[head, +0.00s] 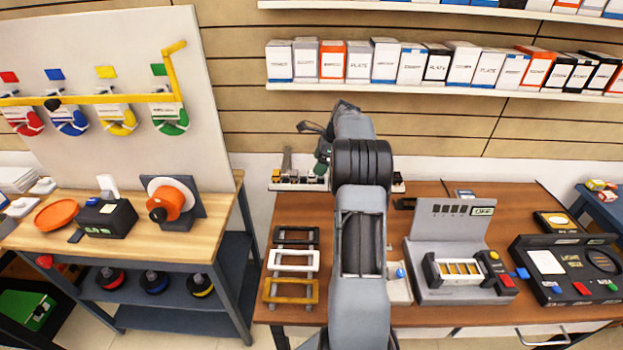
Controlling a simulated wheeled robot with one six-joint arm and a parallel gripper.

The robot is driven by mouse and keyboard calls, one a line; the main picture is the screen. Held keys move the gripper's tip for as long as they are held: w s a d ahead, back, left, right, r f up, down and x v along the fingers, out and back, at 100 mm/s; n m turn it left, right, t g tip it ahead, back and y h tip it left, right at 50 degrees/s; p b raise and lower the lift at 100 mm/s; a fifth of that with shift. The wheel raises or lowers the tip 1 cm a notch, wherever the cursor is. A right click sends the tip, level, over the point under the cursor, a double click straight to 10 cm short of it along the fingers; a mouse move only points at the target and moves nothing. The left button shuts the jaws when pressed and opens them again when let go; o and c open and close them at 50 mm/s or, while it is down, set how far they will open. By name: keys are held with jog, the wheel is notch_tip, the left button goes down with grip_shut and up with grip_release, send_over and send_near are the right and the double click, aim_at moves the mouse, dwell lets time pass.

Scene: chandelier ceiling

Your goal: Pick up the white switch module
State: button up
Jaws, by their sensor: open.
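My arm reaches forward over the brown desk. My gripper (314,142) is at its far end, dark, open and apparently empty, above a white strip tray (287,186) at the back of the desk. Small modules (308,174) in pale, black and yellowish tones stand in that tray, just under the gripper. They are too small for me to tell for certain which one is the white switch module. My arm hides the middle of the tray. A small pale part with a blue button (400,274) lies right of my arm.
Black, white (292,260) and yellow frames lie in a rack left of my arm. A grey test fixture (455,295) and a black panel (570,270) stand right. A shelf of boxes (450,65) hangs above. A wooden bench (180,235) stands left.

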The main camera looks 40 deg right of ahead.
aim_at(312, 179)
jog(key=shift+p+x, duration=0.7)
jog(key=shift+x, duration=2.1)
jog(key=shift+w, duration=0.15)
jog(key=c, duration=1)
jog(key=shift+r, duration=0.1)
